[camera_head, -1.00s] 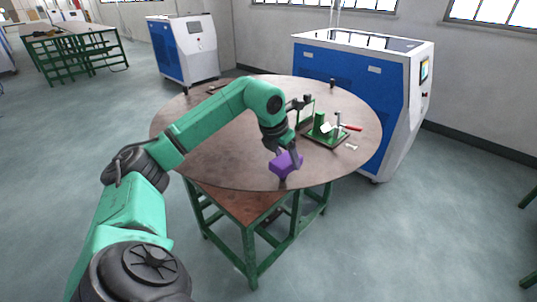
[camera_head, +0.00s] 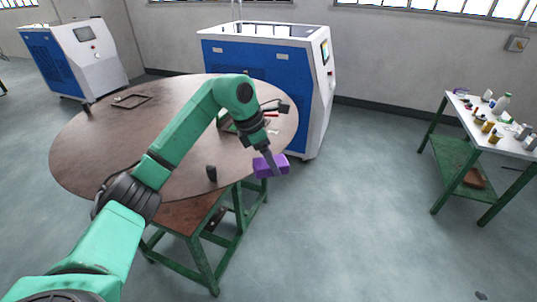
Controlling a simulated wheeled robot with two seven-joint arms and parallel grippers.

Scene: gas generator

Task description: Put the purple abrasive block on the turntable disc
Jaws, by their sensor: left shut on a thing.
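The purple abrasive block (camera_head: 283,164) is held in my left gripper (camera_head: 270,163), which is shut on it. The block shows near the front right rim of the round brown turntable disc (camera_head: 100,140). It overlaps the rim in the picture, and I cannot tell its exact height or whether it is over the disc or just outside it. The green arm of my left gripper reaches across the disc from the lower left and hides part of it. My right gripper is not in view.
A dark peg (camera_head: 211,173) stands near the disc's front edge. A dark frame (camera_head: 131,101) lies at the back left. A green fixture (camera_head: 228,125) is partly behind my arm. Blue-white machines (camera_head: 262,75) stand behind. A side table (camera_head: 500,140) with bottles is at right, with clear floor between.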

